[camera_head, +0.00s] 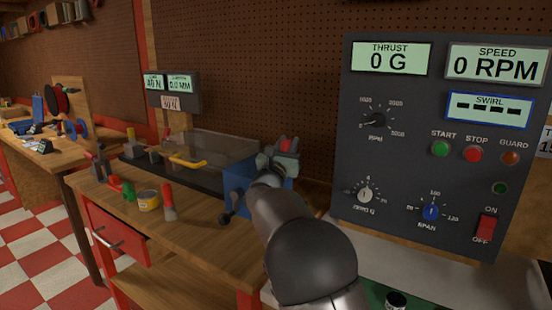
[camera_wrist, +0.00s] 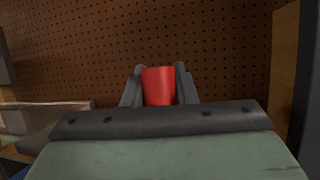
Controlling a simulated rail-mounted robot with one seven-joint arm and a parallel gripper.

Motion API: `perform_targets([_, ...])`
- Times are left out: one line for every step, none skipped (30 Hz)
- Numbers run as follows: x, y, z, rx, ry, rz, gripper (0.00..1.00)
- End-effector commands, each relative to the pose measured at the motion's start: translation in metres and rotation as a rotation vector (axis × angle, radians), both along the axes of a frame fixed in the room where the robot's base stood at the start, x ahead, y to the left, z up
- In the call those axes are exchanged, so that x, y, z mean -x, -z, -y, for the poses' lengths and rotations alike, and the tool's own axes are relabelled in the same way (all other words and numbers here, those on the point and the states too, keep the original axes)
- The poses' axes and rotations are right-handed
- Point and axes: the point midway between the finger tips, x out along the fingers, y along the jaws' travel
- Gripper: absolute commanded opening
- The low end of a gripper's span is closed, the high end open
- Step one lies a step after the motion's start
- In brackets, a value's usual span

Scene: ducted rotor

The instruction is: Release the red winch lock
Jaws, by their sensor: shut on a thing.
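The red winch lock (camera_wrist: 158,86) shows in the wrist view as a red block between the two dark fingers of my gripper (camera_wrist: 159,80). The fingers are shut on it, one on each side. In the head view the red lock (camera_head: 285,144) is a small patch at the top of my gripper (camera_head: 284,158), above the blue winch housing (camera_head: 238,187). My arm and gripper cover part of the housing and the lower part of the lock. I cannot tell the lock's exact position on its mount.
A dark control panel (camera_head: 400,150) stands close on the right. On the wooden bench (camera_head: 220,234) are a clear cover with a yellow handle (camera_head: 188,162), a yellow tin (camera_head: 149,200) and a red-tipped bottle (camera_head: 168,203). A dark crank knob (camera_head: 225,217) sticks out by the winch. A pegboard wall stands behind.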

Motion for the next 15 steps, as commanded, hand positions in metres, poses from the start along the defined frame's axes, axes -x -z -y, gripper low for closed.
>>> perform_targets([0.0001, 0.0012, 0.0005, 0.001, 0.0, 0.002, 0.0])
perform_targets([0.0001, 0.0006, 0.0007, 0.001, 0.0, 0.002, 0.0])
perform_targets([0.0001, 0.0002, 0.0006, 0.001, 0.0, 0.002, 0.0])
perform_targets([0.0001, 0.0, 0.0004, 0.001, 0.0, 0.002, 0.0])
perform_targets([0.0001, 0.0, 0.0002, 0.0, 0.0, 0.001, 0.0])
perform_targets([0.0001, 0.0001, 0.0001, 0.001, -0.001, 0.001, 0.0])
perform_targets([0.0001, 0.0001, 0.0, 0.001, -0.001, 0.001, 0.0])
perform_targets([0.0, 0.0001, -0.0001, 0.0, -0.001, 0.0, 0.0])
perform_targets([0.0001, 0.0002, -0.0001, 0.0, -0.001, 0.0, 0.0])
perform_targets([0.0, 0.0003, -0.0002, 0.0, -0.001, 0.0, 0.34])
perform_targets([0.0001, 0.0003, -0.0001, 0.0, -0.001, 0.0, 0.42])
perform_targets([0.0, 0.0003, -0.0002, 0.0, -0.001, 0.0, 0.47])
perform_targets([0.0001, 0.0003, -0.0001, 0.0, -0.001, 0.0, 0.47])
perform_targets([0.0, 0.0002, -0.0001, 0.0, -0.001, 0.0, 0.47])
perform_targets([0.0, 0.0002, 0.0, 0.0, -0.001, 0.0, 0.47])
